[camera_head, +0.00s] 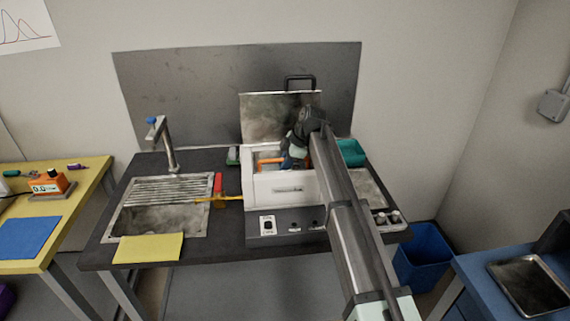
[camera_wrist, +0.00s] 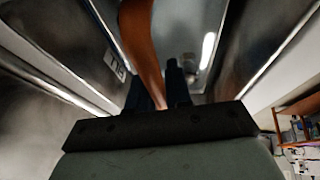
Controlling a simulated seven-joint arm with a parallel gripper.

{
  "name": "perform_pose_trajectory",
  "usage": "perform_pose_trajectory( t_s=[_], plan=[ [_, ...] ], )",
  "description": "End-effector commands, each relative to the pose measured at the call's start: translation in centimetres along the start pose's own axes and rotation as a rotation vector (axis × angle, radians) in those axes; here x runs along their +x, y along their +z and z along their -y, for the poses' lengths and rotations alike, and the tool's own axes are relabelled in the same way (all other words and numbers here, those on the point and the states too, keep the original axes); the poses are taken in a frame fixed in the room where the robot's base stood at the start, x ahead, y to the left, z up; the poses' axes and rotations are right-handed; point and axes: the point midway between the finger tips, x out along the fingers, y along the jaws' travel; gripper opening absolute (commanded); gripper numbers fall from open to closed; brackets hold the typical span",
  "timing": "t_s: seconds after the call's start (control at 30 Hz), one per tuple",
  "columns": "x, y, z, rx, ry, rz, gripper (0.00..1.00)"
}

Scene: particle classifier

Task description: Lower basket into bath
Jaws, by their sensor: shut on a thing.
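The bath (camera_head: 283,190) is a white box with a grey control panel in front, in the middle of the dark bench. Its metal lid (camera_head: 265,118) stands raised behind it. My gripper (camera_head: 286,163) is at the bath's opening, shut on an orange part that I take to be the handle of the basket (camera_head: 268,160). In the wrist view the orange handle (camera_wrist: 142,45) runs up from between my dark fingers (camera_wrist: 158,92), with metal walls on both sides. The basket's body is mostly hidden by the bath's front and my arm, so its depth cannot be told.
A sink (camera_head: 155,218) with a drain rack and tap is to the left. A red and yellow tool (camera_head: 218,190) lies between sink and bath. A teal container (camera_head: 351,152) stands right of the bath.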

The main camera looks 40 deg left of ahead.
Motion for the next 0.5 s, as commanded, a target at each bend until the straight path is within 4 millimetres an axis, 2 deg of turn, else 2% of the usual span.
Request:
perform_pose_trajectory(
  t_s=[0.5],
  plan=[
    [0.45, 0.18, 0.09, 0.0, 0.001, 0.0, 0.0]
  ],
)
